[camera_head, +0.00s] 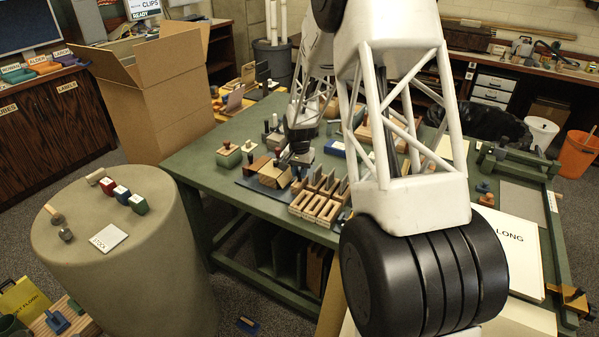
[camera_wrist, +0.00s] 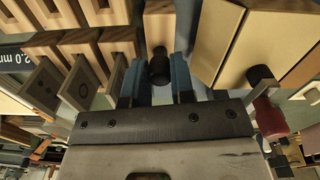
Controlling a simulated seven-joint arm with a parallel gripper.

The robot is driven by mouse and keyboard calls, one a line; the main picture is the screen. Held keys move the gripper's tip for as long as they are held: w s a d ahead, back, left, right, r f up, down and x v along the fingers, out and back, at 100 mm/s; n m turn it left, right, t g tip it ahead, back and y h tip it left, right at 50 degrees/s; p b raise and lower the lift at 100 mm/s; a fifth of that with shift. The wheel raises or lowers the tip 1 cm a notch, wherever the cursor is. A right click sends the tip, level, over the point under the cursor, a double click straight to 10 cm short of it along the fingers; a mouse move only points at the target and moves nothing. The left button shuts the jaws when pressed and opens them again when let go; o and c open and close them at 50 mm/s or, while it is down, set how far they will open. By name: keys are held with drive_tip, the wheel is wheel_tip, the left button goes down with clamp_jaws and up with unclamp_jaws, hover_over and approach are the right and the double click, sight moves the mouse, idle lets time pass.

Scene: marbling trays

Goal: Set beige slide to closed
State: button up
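In the wrist view, a beige wooden block (camera_wrist: 158,25) with a black knob (camera_wrist: 159,70) on its near end lies straight ahead; I take it for the beige slide. The two blue fingers of my gripper (camera_wrist: 160,80) stand one on each side of the knob, very close to it. Whether they press on it cannot be told. In the head view, my gripper (camera_head: 301,158) is low over the far-left part of the green table, among wooden blocks. My arm hides part of that area, and the slide cannot be made out there.
Slotted wooden racks (camera_head: 315,205) and grey upright plates (camera_wrist: 78,85) stand close on the left in the wrist view. A pale box (camera_wrist: 218,35) and a second black knob (camera_wrist: 261,78) are close on the right. A green-topped block (camera_head: 228,157) stands at the table's left edge.

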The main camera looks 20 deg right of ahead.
clamp_jaws()
drive_tip(key=shift+w+a, duration=1.65)
drive_tip(key=shift+w, duration=0.05)
drive_tip(key=o, duration=0.7)
unclamp_jaws()
drive_tip(key=shift+r, duration=0.1)
wheel_tip(320, 180, up, 8)
